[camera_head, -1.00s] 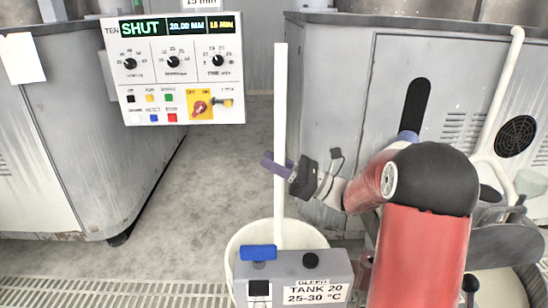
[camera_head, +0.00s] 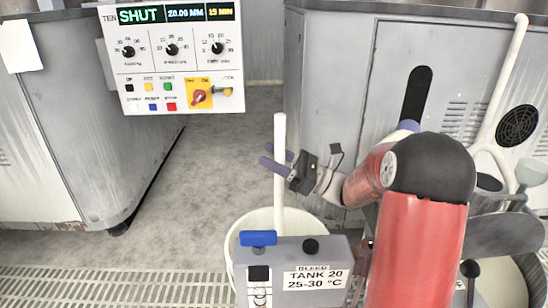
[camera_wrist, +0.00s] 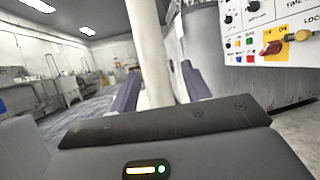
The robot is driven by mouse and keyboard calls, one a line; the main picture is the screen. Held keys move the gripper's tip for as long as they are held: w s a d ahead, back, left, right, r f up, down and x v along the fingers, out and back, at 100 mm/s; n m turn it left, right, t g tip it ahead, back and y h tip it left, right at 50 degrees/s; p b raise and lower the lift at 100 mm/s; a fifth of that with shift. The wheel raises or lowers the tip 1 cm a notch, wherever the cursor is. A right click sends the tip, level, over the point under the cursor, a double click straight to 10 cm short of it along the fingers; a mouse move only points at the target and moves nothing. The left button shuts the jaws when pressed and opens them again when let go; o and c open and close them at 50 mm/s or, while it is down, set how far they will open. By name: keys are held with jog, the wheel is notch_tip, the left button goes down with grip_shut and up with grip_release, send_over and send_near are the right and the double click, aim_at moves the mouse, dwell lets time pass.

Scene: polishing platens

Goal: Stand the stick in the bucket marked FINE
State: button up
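The stick (camera_head: 279,185) is a long white rod standing nearly upright, its lower part inside a white bucket (camera_head: 232,252). Its lower end is hidden behind a grey control box. No FINE mark is visible on this bucket; its front is largely covered by the box. My gripper (camera_head: 270,158) is at the stick's upper half, its purple fingers spread on either side of it. In the wrist view the stick (camera_wrist: 150,50) rises between the two fingers, with a clear gap to the right one.
The grey box (camera_head: 300,280) labelled TANK 20 with a blue lever (camera_head: 258,238) stands in front of the bucket. A control panel (camera_head: 175,60) reading SHUT is at upper left. Grey cabinets flank a clear floor strip. Another pale container (camera_head: 503,288) is at lower right.

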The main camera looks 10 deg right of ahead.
jog(key=v, duration=0.8)
jog(key=shift+p, duration=0.4)
dwell(0.5)
